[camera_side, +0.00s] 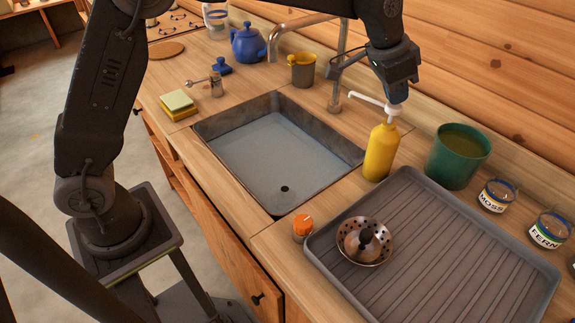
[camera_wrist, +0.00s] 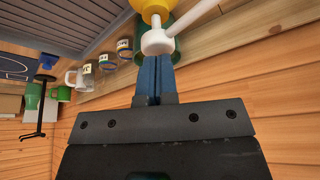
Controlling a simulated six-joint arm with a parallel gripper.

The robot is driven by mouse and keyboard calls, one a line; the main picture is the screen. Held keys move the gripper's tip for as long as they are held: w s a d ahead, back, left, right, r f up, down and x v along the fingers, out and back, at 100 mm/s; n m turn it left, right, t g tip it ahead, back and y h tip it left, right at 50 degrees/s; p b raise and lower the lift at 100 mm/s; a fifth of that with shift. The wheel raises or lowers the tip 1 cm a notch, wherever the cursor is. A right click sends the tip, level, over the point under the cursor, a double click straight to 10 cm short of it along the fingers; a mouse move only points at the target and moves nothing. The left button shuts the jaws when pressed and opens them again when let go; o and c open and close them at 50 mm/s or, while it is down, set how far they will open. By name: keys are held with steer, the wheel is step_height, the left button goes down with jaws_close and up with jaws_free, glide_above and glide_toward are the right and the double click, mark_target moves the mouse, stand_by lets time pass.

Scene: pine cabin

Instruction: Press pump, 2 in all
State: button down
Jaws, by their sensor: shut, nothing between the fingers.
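The pump bottle (camera_side: 381,151) is yellow with a white pump head and a long white spout (camera_side: 368,101). It stands upright on the wooden counter between the sink and the grey drain tray. My gripper (camera_side: 397,99) is shut and empty, its tips right at the top of the pump head. In the wrist view, the blue fingertips (camera_wrist: 154,72) are together and meet the white pump head (camera_wrist: 157,42); the yellow bottle (camera_wrist: 150,8) is cut off by the frame edge. I cannot tell whether the head is pressed down.
The sink (camera_side: 270,150) lies left of the bottle, with a tap (camera_side: 337,70) behind it. A green pot (camera_side: 457,157) stands close on the right. The ribbed drain tray (camera_side: 440,260) holds a strainer (camera_side: 365,241). Jars (camera_side: 496,196) stand by the wooden wall.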

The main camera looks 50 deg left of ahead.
steer(key=shift+f, duration=0.95)
steer(key=shift+r, duration=1.65)
steer(key=shift+r, duration=3)
